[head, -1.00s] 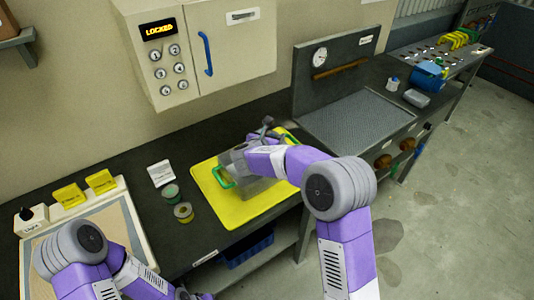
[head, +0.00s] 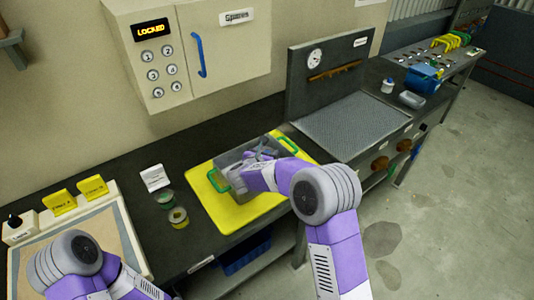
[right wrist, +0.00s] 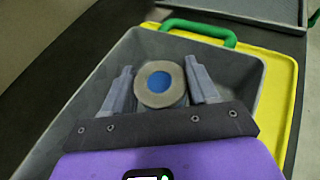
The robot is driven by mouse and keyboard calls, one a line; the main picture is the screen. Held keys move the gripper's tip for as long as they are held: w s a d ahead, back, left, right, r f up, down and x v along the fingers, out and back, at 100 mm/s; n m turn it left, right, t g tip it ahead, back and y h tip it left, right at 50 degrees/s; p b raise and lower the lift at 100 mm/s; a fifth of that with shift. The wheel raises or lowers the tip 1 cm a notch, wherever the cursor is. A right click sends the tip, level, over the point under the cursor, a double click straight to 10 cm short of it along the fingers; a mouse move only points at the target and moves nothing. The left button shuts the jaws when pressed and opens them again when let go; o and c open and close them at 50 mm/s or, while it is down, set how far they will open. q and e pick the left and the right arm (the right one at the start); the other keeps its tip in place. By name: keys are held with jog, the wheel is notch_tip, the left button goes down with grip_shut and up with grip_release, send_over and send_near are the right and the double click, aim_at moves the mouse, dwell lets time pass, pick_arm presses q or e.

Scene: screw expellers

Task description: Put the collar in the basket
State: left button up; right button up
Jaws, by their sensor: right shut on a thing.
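The collar (right wrist: 160,100) is a short round grey-beige piece with a blue centre, seen end-on in the right wrist view. My right gripper (right wrist: 162,82) is shut on it, one finger on each side. In the head view my right gripper (head: 262,160) reaches into the mouth of the basket, and the collar is hard to make out there. The basket (head: 237,160) is a grey open box with green handles; its wall also shows in the right wrist view (right wrist: 238,70). I cannot tell whether the collar touches the basket floor. My left gripper is out of view.
The basket stands on a yellow mat (head: 237,213) on the dark bench. Two small round tins (head: 178,217) and a white card (head: 155,178) are left of it. A grey mesh plate (head: 352,124) lies to the right. A locked cabinet (head: 220,50) hangs behind.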

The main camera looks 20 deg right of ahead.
jog(key=shift+f+b, duration=0.4)
jog(key=shift+b, duration=0.1)
jog(key=o, duration=1)
jog(key=shift+s+f, duration=0.1)
jog(key=shift+o, duration=0.9)
jog(key=shift+f, duration=0.1)
jog(key=shift+r+p, duration=0.3)
jog(key=shift+p, duration=0.25)
jog(key=shift+s+a+r+p, duration=0.45)
jog(key=shift+a+r+p, duration=0.1)
jog(key=shift+r, duration=0.15)
jog(key=v, duration=1)
jog(key=shift+s+r, duration=0.2)
jog(key=shift+r, duration=0.1)
jog(key=shift+p, duration=0.35)
